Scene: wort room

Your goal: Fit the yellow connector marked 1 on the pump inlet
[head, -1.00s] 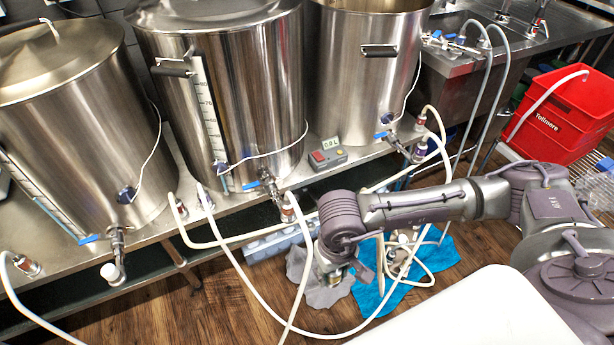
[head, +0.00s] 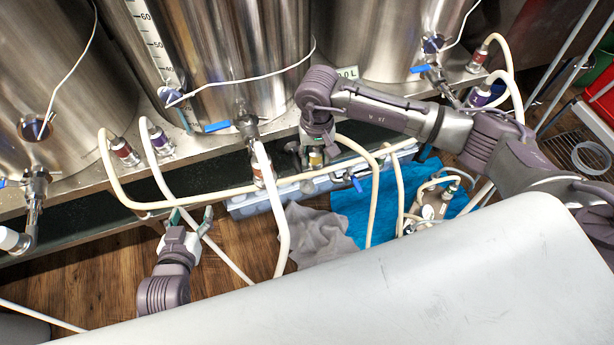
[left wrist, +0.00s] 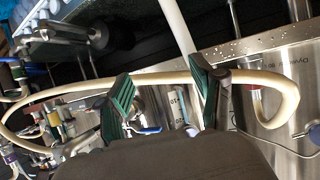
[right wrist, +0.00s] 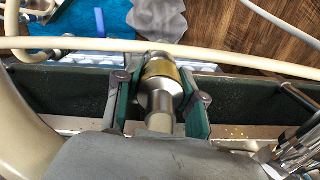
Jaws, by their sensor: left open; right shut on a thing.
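My right gripper (head: 318,146) is shut on a metal connector with a yellow band (right wrist: 162,70), held between its green pads below the bench edge, in front of the middle kettle. The yellow band (head: 316,158) also shows in the head view; I cannot read a mark on it.
Several cream hoses loop in front of the bench, one (head: 230,190) crossing between the arms. Steel kettles (head: 215,55) with valves stand on the bench.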

